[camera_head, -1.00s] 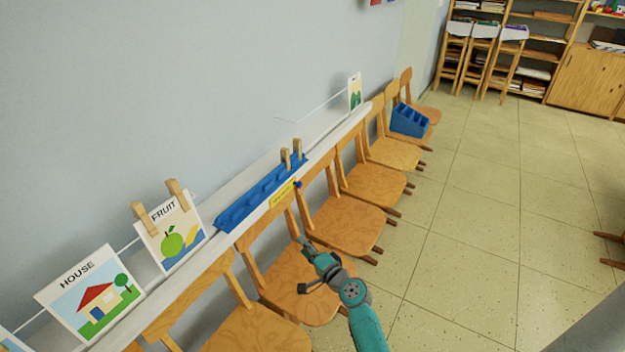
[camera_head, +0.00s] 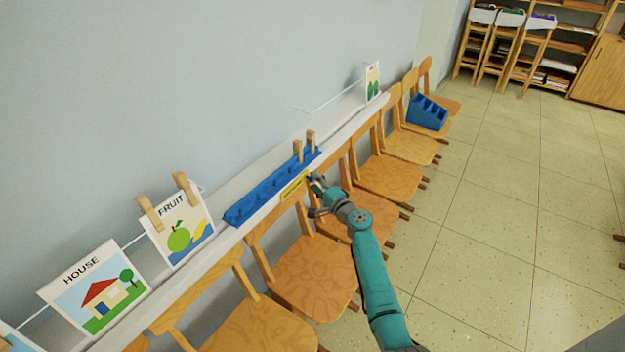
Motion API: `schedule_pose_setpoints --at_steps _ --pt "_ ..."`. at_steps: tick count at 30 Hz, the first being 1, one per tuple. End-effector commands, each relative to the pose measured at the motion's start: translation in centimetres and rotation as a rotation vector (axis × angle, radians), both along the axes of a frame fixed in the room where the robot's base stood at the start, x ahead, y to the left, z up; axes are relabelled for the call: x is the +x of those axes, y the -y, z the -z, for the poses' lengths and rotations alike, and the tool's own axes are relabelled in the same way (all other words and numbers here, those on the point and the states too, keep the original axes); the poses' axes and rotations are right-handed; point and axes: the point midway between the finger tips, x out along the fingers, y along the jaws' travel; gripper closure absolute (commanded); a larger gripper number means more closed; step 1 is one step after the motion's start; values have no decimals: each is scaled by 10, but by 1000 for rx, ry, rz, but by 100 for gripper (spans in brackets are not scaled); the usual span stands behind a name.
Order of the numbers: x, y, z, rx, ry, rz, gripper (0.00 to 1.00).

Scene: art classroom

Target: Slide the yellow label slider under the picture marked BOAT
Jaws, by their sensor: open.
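The yellow label slider (camera_head: 293,188) sits on the front edge of the white ledge, below the blue tray, with a small dark blue knob at its right end. My gripper (camera_head: 315,182) is open at that right end, close to the knob; I cannot tell whether it touches. No picture marked BOAT can be read. The HOUSE picture (camera_head: 96,291) and the FRUIT picture (camera_head: 178,226) hang at the left. A picture at the far left edge (camera_head: 14,341) is cut off, and a far right picture (camera_head: 372,81) is too small to read.
The blue tray (camera_head: 240,211) lies on the white ledge (camera_head: 222,243), with two wooden pegs (camera_head: 304,147) at its right end. Wooden chairs (camera_head: 311,273) line the wall under the ledge. A blue sorter (camera_head: 427,113) stands on a far chair. The tiled floor (camera_head: 490,230) at right is clear.

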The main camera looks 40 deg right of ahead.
Motion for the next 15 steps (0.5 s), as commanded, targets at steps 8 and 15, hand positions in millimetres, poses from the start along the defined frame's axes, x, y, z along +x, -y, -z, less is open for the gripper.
schedule_pose_setpoints --at_steps 8,15 --pt "23 1 0 -1 0 0 49" --pt "25 1 0 -1 0 1 49"
